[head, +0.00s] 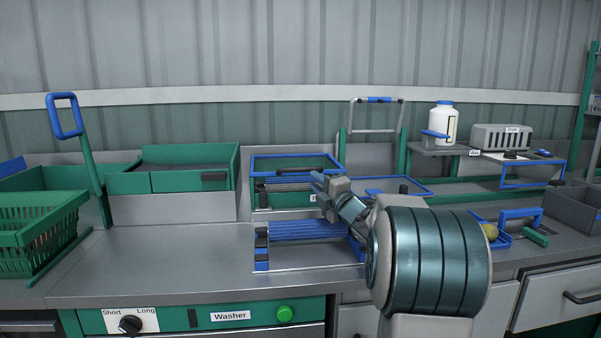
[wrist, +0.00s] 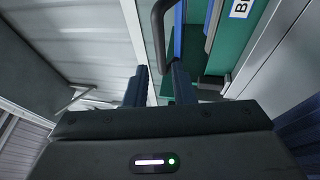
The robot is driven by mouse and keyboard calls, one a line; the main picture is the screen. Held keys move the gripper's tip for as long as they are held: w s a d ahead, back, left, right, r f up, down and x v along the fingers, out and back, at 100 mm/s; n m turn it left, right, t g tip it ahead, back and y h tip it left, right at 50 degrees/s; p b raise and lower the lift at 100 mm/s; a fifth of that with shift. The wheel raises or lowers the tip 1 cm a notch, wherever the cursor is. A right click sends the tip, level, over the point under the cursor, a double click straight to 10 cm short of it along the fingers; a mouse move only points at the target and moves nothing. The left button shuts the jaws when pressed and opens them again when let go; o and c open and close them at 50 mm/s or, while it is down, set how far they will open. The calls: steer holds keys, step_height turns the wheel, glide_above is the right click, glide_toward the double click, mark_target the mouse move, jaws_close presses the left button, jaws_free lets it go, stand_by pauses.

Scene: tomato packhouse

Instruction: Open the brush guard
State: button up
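The brush guard appears to be the blue-rimmed frame (head: 296,157) over the green brush housing behind the blue rollers. A dark bar handle (head: 293,170) runs along its front. My gripper (head: 318,181) is at the right end of this handle, at about its height. In the wrist view my gripper (wrist: 159,70) shows two dark fingers standing apart. A bent black handle (wrist: 160,30) comes down to the gap at the fingertips. I cannot tell whether it lies between them or just beyond. A white label starting with "B" (wrist: 240,8) is on the green housing.
Blue rollers (head: 305,230) lie in front of the housing. A washer panel (head: 230,315) with a dial and green button is below. A green crate (head: 40,232) stands at left. The steel counter (head: 160,265) between is clear. A white bottle (head: 440,125) stands on a shelf at right.

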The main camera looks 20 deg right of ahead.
mark_target(302, 170)
steer(key=x, duration=0.9)
steer(key=shift+r, duration=0.1)
jaws_close()
